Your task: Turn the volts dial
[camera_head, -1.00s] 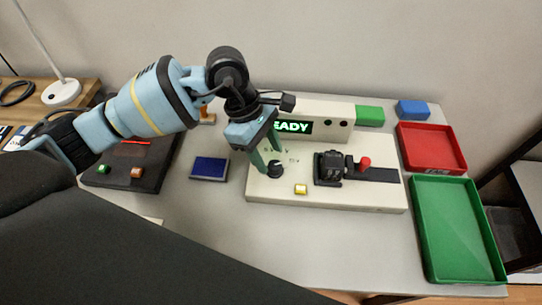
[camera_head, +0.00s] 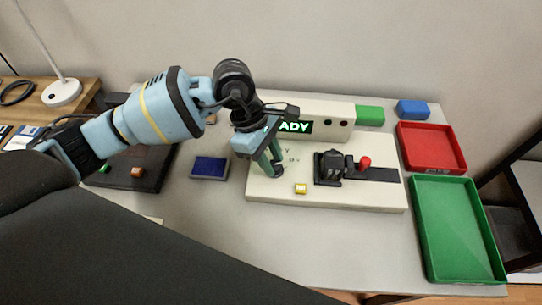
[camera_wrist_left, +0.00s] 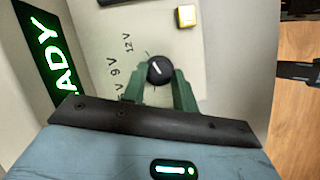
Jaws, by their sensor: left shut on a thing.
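The volts dial (camera_wrist_left: 159,70) is a round black knob with a white pointer mark on the cream panel of the tester (camera_head: 360,200). Labels reading 9V and 12V show beside it in the left wrist view, with another label partly hidden by a finger. My left gripper (camera_head: 275,172) points down at the dial, its green fingers (camera_wrist_left: 160,88) on either side of the knob and shut on it. In the head view the fingers mostly hide the dial. My right gripper is not in view.
A display (camera_head: 296,127) reads partly "ADY" behind my gripper. A yellow button (camera_head: 300,188) and a black fixture (camera_head: 330,168) with a red knob (camera_head: 365,162) stand close by. Red (camera_head: 432,147) and green (camera_head: 455,230) trays lie to the right.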

